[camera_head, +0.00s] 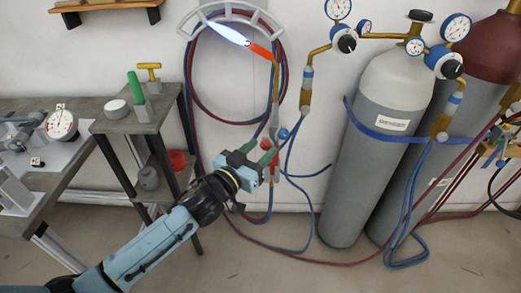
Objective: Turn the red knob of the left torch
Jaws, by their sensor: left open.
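The left torch (275,82) hangs upright in front of the wall, with its brass tube at the top and grey body below. A long flame (240,40), orange near the tip and blue-white farther out, points up and left from it. A blue knob (283,134) shows on the torch's right side. My left gripper (258,151), with green fingertips, is open at the torch's lower body. My right gripper is not in view.
Red and blue hoses (191,75) loop on a wall hanger (222,12) and run along the floor. A grey gas cylinder (366,150) with gauges stands right, beside a maroon-topped one (487,45). A small shelf table (108,124) stands left of my gripper.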

